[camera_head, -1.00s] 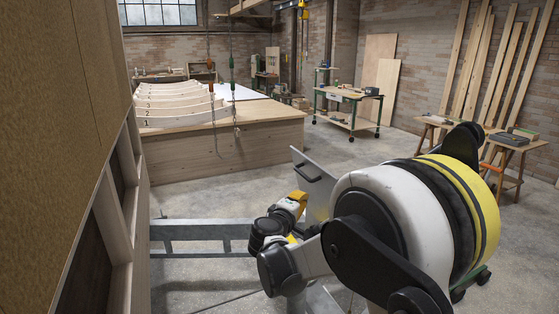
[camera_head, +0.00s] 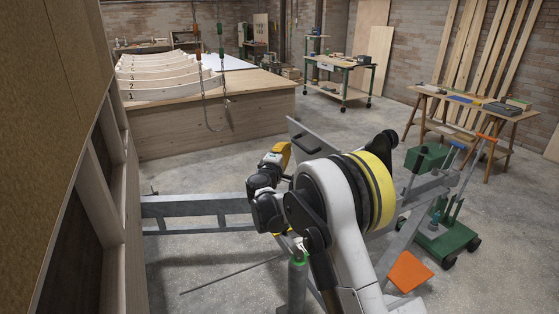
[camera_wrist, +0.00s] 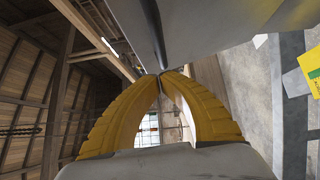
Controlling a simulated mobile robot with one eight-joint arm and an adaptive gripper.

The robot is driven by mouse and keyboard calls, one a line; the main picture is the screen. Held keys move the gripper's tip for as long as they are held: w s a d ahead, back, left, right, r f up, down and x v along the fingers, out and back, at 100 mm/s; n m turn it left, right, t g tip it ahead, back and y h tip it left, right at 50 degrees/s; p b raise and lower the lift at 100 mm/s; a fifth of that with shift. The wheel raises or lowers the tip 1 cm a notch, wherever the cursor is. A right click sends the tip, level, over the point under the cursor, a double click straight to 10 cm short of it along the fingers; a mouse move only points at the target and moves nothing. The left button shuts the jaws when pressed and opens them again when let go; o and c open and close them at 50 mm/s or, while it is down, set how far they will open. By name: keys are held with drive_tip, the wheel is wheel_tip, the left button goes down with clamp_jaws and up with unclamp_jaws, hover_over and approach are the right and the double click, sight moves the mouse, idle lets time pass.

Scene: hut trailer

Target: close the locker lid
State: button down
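The locker lid appears as a grey metal panel with a black handle (camera_head: 304,141) near its upper left edge. It stands raised and tilted behind my arm, which hides most of it. The locker body is largely hidden by my arm. My gripper (camera_head: 284,150) is just left of the lid. In the wrist view my gripper (camera_wrist: 163,76) has its two yellow fingers together at the tips, with nothing visible between them. The tips are close to a smooth grey metal surface (camera_wrist: 215,25), likely the lid; I cannot tell whether they touch it.
A grey steel trailer frame (camera_head: 190,207) runs low across the floor. A wooden framed wall (camera_head: 75,110) stands close on the left. A green trolley (camera_head: 440,238) and an orange plate (camera_head: 408,271) are at right. Open concrete floor lies behind.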

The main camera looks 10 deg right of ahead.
drive_tip(key=d, duration=0.2)
drive_tip(key=shift+w+d+r+b, duration=0.1)
drive_tip(key=shift+w+d+b, duration=0.2)
drive_tip(key=shift+w+d, duration=0.05)
